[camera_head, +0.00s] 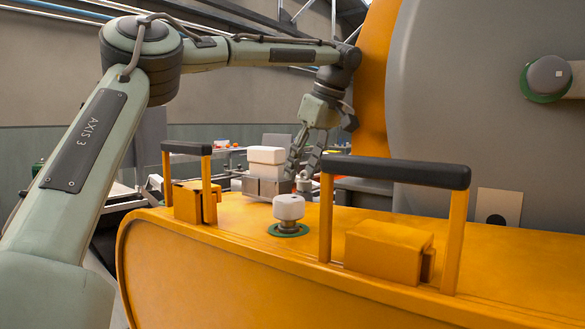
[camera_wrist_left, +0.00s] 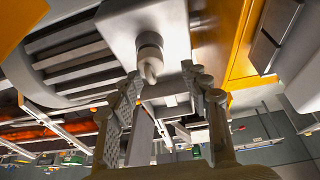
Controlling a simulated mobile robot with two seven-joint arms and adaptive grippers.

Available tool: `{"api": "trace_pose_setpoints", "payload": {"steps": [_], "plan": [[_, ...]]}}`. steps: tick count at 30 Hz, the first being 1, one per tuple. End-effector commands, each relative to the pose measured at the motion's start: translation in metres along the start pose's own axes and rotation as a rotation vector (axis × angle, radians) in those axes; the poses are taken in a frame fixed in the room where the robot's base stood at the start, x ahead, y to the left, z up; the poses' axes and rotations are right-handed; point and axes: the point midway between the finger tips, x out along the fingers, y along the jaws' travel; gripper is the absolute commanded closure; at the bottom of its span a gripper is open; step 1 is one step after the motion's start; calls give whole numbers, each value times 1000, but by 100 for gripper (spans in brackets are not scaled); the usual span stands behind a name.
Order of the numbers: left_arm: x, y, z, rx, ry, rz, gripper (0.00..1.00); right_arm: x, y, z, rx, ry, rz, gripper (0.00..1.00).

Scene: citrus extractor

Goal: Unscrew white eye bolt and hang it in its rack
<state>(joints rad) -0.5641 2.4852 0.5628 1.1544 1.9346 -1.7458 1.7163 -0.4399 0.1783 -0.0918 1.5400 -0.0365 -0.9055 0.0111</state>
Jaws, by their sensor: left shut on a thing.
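My left gripper (camera_head: 299,172) reaches down from the arm at the upper left, its fingers just right of a white block on a grey base. In the left wrist view its fingers (camera_wrist_left: 162,76) come up from the bottom on both sides of a pale eye bolt (camera_wrist_left: 150,55). The gripper is shut on the eye bolt. The bolt's ring lies near the fingertips, and its shank end meets a pale block-shaped part. Whether the thread is engaged cannot be told. The eye bolt is not clear in the head view. I cannot make out the rack. My right gripper is out of view.
An orange machine cover (camera_head: 230,255) fills the front, with black-topped handles (camera_head: 395,172) and a white knob (camera_head: 289,207) on a green ring. The white block (camera_head: 265,156) stands behind. A large grey drum (camera_head: 470,130) rises at the right.

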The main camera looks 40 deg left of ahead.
Motion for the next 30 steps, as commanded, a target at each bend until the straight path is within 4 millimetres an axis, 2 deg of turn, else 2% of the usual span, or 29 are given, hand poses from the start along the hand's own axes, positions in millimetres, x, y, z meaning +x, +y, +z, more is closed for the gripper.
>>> {"api": "trace_pose_setpoints", "payload": {"steps": [1, 6, 10, 18, 24, 26, 27, 30], "plan": [[-4, -1, -1, 114, -6, 58, 61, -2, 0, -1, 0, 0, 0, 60], [-1, -2, 0, 465, -6, 204, 61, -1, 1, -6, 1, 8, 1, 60], [1, -3, 0, 630, -5, 268, 61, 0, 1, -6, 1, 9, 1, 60], [3, -3, 0, 682, -4, 283, 61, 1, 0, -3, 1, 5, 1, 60], [4, -4, 0, 680, -4, 281, 85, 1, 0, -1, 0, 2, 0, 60], [4, -4, 0, 680, -4, 281, 87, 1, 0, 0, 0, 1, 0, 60], [4, -4, 0, 680, -5, 281, 68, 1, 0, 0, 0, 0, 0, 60], [4, -4, 0, 680, -5, 280, 55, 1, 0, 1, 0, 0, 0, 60]]}}
